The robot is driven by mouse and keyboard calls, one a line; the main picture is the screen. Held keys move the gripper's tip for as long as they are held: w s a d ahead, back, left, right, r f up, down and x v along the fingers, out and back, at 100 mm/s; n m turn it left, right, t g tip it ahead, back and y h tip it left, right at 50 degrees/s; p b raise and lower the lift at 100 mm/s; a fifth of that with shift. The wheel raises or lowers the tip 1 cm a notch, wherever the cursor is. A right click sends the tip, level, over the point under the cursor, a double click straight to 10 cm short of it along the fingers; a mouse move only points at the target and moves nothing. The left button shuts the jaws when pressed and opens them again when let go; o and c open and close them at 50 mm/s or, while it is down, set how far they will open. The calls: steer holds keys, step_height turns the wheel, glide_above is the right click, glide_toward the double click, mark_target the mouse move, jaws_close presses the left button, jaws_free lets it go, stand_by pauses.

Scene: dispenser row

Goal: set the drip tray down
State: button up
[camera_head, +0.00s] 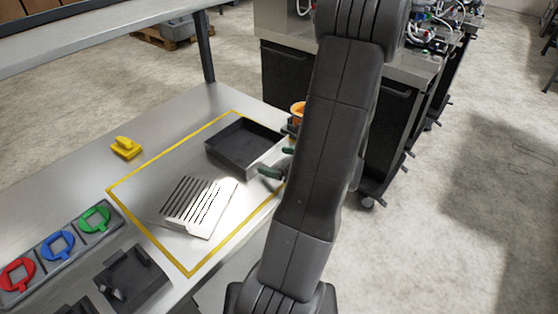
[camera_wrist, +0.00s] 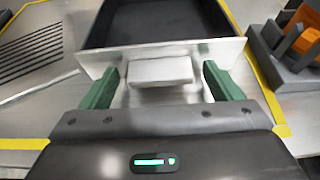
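The drip tray (camera_head: 238,146) is a black, open, empty box with a pale metal front plate. In the head view it sits on the metal table inside the yellow outline, towards its far right corner. In the wrist view the tray (camera_wrist: 165,22) fills the top middle, its pale block handle (camera_wrist: 160,72) facing me. My gripper (camera_head: 279,162) has green fingers, one on each side of the handle. The wrist view shows a gap between each finger and the handle, so my gripper (camera_wrist: 160,80) is open. My arm hides part of the table's right side in the head view.
A slotted metal grate (camera_head: 198,205) lies left of the tray inside the outline. A yellow block (camera_head: 126,148) lies outside it. A holder with red, blue and green rings (camera_head: 58,246) is at the left. An orange part in a dark holder (camera_wrist: 292,50) stands close right of the tray.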

steer(key=shift+r, duration=0.25)
steer(key=v, duration=1.2)
steer(key=x, duration=1.2)
steer(key=shift+f, duration=0.35)
steer(key=shift+r, duration=0.3)
steer(key=shift+f, duration=0.2)
